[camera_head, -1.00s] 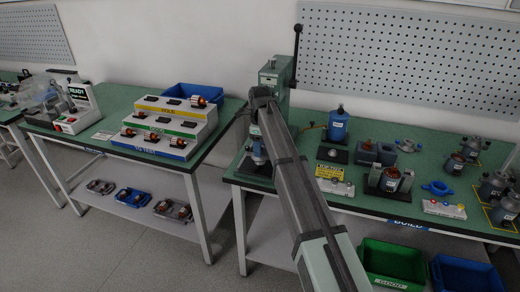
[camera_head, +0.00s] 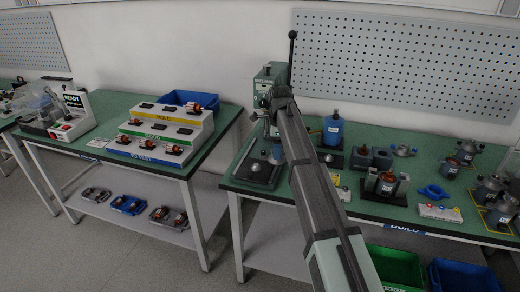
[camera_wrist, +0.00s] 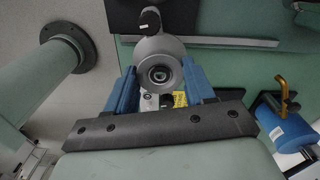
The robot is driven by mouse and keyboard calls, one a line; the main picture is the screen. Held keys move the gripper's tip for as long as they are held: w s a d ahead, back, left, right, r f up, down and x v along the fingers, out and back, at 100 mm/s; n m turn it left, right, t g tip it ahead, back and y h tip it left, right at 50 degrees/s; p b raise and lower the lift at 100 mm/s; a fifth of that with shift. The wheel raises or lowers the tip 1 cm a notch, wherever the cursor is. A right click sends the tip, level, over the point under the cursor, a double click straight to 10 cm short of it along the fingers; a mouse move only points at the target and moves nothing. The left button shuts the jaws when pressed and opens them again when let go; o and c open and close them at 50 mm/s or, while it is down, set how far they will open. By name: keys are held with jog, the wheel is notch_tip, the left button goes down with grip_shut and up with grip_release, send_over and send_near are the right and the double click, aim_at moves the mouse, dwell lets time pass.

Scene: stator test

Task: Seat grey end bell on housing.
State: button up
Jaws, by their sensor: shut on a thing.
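My gripper (camera_head: 277,150) points down just right of the green press, with the arm partly covering it in the head view. In the wrist view its blue fingers (camera_wrist: 158,92) are closed on a round grey part with a central bore, which looks like the grey end bell (camera_wrist: 160,73). The part is held above the bench, and its underside is hidden. I cannot tell whether this is the task's housing.
A blue canister (camera_head: 334,130) stands right of my arm. A blue ring (camera_head: 432,192) and several other housings lie further right. A green bin (camera_head: 397,266) is below the bench.

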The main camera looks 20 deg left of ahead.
jog(key=s+d+r+n, duration=0.2)
jog(key=d+n, duration=0.2)
jog(key=d, duration=0.8)
jog(key=s+d+r+n, duration=0.2)
jog(key=d+n, duration=0.1)
jog(key=d, duration=0.9)
jog(key=s+d+r+n, duration=0.2)
jog(key=s+d+n, duration=0.15)
jog(key=d, duration=0.75)
jog(key=w+d+r+m, duration=0.2)
jog(key=w+d+m, duration=0.4)
jog(key=w+m, duration=0.5)
jog(key=shift+w+r+m, duration=0.2)
jog(key=shift+r+m, duration=0.15)
jog(key=shift+m, duration=0.6)
jog(key=shift+f, duration=0.1)
jog(key=shift+f, duration=2.3)
jog(key=shift+f, duration=0.2)
jog(key=shift+f, duration=1.5)
